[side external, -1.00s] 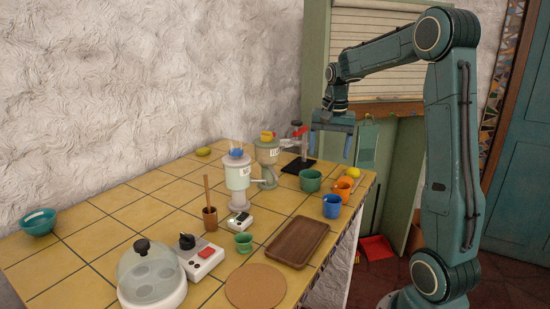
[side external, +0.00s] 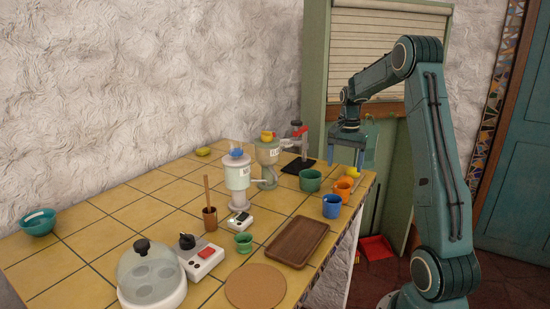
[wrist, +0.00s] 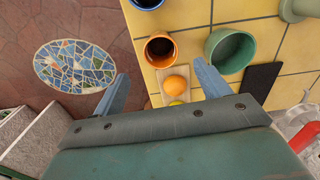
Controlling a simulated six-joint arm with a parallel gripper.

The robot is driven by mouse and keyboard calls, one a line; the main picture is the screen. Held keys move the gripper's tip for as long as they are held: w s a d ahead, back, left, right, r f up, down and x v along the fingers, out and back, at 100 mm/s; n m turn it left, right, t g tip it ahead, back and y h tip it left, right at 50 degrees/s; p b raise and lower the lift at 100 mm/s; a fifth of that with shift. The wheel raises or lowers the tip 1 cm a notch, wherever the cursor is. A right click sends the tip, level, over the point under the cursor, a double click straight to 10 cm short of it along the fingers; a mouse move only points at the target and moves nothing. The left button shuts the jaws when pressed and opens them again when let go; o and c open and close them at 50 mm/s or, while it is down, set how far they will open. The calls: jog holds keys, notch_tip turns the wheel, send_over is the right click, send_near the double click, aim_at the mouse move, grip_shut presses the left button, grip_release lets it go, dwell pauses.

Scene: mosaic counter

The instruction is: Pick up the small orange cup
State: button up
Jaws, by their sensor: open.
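The small orange cup (side external: 342,190) stands upright near the right edge of the tiled counter, between a blue cup (side external: 332,207) and an orange fruit. In the wrist view the orange cup (wrist: 160,50) shows its open mouth from above, just beyond my fingertips. My gripper (side external: 350,160) is open and empty, above the counter's right end and higher than the cup. In the wrist view its fingers (wrist: 161,72) are spread on either side of the orange fruit (wrist: 176,84), with the cup farther up the picture. Nothing is held.
A green pot (wrist: 230,50) stands close beside the orange cup. A yellow lemon (wrist: 177,102) lies by the orange fruit. A brown tray (side external: 297,241), grinders and a black-based stand (side external: 299,165) occupy the counter. The floor drops away past the counter edge.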

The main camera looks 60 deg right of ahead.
aim_at(341, 192)
jog(key=shift+f, duration=3.15)
jog(key=shift+f, duration=2.6)
jog(key=shift+d, duration=0.1)
jog(key=c, duration=1.1)
notch_tip(341, 192, up, 20)
jog(key=shift+r, duration=0.1)
